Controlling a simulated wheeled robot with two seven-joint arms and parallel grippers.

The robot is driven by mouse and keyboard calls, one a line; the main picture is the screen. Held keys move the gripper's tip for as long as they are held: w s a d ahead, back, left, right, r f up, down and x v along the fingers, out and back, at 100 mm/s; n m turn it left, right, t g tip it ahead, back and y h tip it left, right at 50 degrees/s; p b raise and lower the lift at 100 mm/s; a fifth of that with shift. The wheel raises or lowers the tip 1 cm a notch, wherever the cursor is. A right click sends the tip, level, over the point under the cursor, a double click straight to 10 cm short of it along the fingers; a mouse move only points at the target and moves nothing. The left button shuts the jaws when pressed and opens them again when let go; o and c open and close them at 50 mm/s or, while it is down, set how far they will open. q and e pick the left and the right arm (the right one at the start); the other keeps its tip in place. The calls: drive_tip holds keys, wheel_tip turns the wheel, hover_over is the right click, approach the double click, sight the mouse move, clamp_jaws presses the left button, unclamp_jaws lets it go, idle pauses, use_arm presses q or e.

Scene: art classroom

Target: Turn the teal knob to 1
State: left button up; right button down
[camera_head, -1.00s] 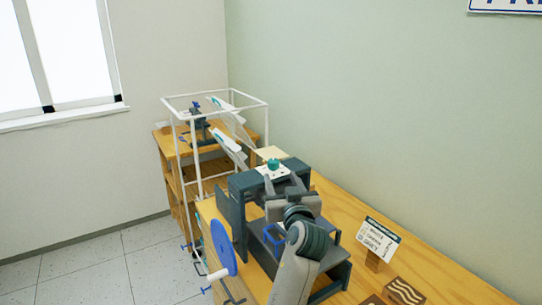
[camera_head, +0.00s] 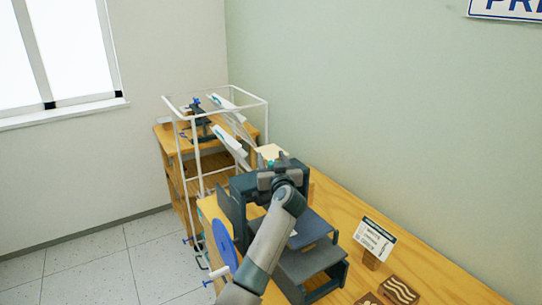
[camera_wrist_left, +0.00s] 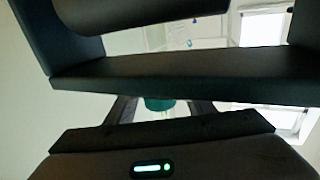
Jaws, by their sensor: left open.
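The knob's markings are not readable. My right gripper is not in view.
The press stands on a wooden table (camera_head: 325,195), with a blue wheel (camera_head: 224,245) on its left side. A white frame rack (camera_head: 200,180) is behind. A small sign (camera_head: 374,240) and carved wavy blocks (camera_head: 400,290) are at the right.

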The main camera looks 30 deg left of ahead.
use_arm(q)
drive_tip(key=shift+w+a, duration=0.2)
drive_tip(key=shift+a, duration=0.05)
drive_tip(key=c, duration=1)
drive_tip(key=shift+c, duration=0.2)
drive_tip(key=shift+f, duration=0.1)
